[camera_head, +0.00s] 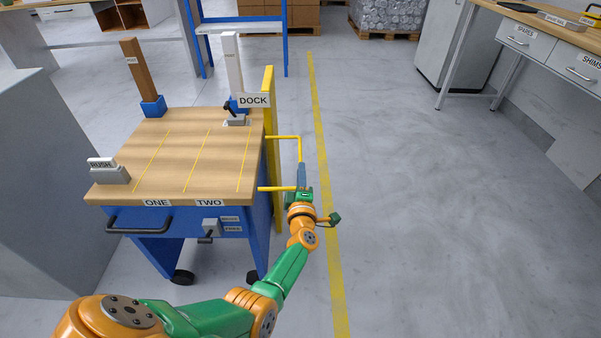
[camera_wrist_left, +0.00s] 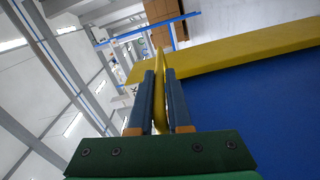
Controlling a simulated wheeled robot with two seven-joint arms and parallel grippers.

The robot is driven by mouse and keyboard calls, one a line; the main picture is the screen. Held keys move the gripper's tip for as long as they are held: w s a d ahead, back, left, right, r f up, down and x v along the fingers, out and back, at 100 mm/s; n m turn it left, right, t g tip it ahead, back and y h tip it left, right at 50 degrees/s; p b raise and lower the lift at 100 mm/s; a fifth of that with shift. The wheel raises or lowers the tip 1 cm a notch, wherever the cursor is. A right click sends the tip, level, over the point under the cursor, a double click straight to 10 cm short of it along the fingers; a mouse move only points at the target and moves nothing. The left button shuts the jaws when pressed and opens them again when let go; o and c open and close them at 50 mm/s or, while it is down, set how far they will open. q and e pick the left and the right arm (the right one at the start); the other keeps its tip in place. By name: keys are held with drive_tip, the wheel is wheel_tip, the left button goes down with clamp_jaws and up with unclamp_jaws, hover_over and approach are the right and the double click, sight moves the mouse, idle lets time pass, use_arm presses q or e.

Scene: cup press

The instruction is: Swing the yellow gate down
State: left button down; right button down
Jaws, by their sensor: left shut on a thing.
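The yellow gate (camera_head: 273,165) stands nearly edge-on along the right side of the wood-topped cart (camera_head: 175,155), its far end rising above the top. A yellow bar handle (camera_head: 283,137) sticks out to the right from it. My left gripper (camera_head: 302,175) is shut on the outer bar of this handle, to the right of the cart. In the left wrist view the yellow bar (camera_wrist_left: 159,95) lies between the two blue fingers of my left gripper (camera_wrist_left: 164,85). The gate's yellow edge (camera_wrist_left: 230,52) shows beyond them. My right gripper is not in view.
On the cart stand a brown post (camera_head: 139,75), a white post (camera_head: 232,65), a DOCK sign (camera_head: 254,100) and a RUSH block (camera_head: 108,172). A grey cabinet (camera_head: 45,190) is at the left.

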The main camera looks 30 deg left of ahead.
use_arm(q)
drive_tip(key=shift+f+m, duration=0.25)
drive_tip(key=shift+m, duration=0.05)
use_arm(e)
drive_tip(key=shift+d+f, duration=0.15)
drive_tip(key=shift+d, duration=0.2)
use_arm(q)
drive_tip(key=c, duration=0.9)
unclamp_jaws()
drive_tip(key=shift+a, duration=0.1)
drive_tip(key=shift+s, duration=0.1)
drive_tip(key=p+v, duration=0.2)
drive_tip(key=v, duration=0.5)
drive_tip(key=shift+p, duration=0.35)
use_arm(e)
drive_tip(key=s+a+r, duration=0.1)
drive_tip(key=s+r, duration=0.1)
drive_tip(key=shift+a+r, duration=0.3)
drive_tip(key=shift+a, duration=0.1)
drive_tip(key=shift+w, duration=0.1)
